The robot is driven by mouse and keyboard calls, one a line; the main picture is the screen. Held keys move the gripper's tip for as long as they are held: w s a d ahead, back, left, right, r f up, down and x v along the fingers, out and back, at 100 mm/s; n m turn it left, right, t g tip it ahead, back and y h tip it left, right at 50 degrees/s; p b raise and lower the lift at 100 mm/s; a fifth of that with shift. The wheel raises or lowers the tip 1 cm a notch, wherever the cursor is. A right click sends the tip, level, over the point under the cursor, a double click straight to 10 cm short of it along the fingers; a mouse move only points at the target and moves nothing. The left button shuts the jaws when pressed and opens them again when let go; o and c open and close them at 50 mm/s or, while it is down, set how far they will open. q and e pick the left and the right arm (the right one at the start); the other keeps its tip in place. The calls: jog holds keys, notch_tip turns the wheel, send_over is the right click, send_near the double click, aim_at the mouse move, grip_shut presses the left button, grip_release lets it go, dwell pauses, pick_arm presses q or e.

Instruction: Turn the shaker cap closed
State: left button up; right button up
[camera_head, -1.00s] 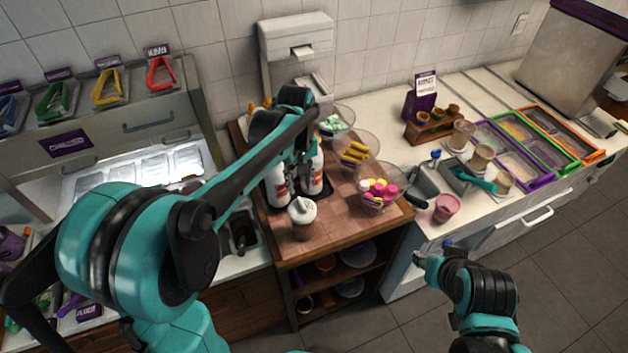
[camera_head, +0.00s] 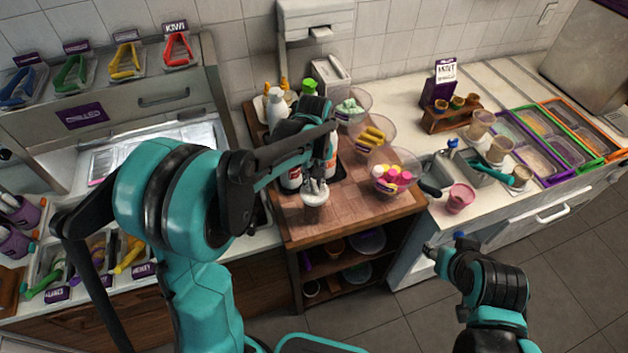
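The shaker (camera_head: 314,208), a small brownish jar with a pale cap, stands upright on the front part of the wooden counter. My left arm reaches over from the left, and my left gripper (camera_head: 316,182) points down at the shaker's cap. Grey finger parts show at the cap and hide some of it. I cannot tell whether they touch or grip it. My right gripper (camera_head: 443,246) is low at the right, in front of the white counter, well away from the shaker. Its two tips look apart, with nothing between them.
White bottles (camera_head: 278,105) stand behind my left gripper. Clear bowls with yellow pieces (camera_head: 370,137) and pink pieces (camera_head: 396,178) are to the shaker's right. A pink cup (camera_head: 459,198) stands farther right. Bare wood (camera_head: 350,212) lies right of the shaker.

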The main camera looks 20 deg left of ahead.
aim_at(314, 184)
pick_arm(q)
grip_shut()
jog(key=shift+m, duration=0.9)
dwell(1.2)
jog(key=o, duration=0.6)
grip_release()
jog(key=shift+c, duration=0.2)
jog(key=shift+r, duration=0.1)
notch_tip(314, 184, up, 12)
